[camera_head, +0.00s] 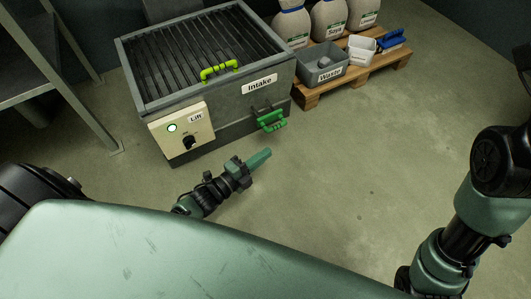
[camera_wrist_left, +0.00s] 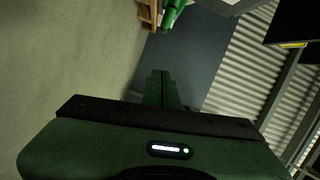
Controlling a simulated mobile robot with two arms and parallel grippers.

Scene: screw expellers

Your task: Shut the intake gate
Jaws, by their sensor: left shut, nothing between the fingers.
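The grey intake box (camera_head: 226,102), labelled "Intake", stands at the upper left of the head view. A green handle (camera_head: 271,122) sticks out low on its labelled side, on a dark bracket; I cannot tell how far the gate is open. A yellow-green handle (camera_head: 219,70) sits on the slatted top. My left gripper (camera_head: 267,152) is shut and empty, below and in front of the green handle, apart from it. In the left wrist view the shut fingers (camera_wrist_left: 163,75) point toward a green handle (camera_wrist_left: 172,12) at the top edge. My right gripper is out of view.
A panel marked "Lift" (camera_head: 182,131) with a lit button and knob is on the box's front. A wooden pallet (camera_head: 352,78) with sacks, a grey "Waste" bin (camera_head: 324,66) and a white tub (camera_head: 361,49) stands behind right. Floor (camera_head: 350,160) to the right is clear.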

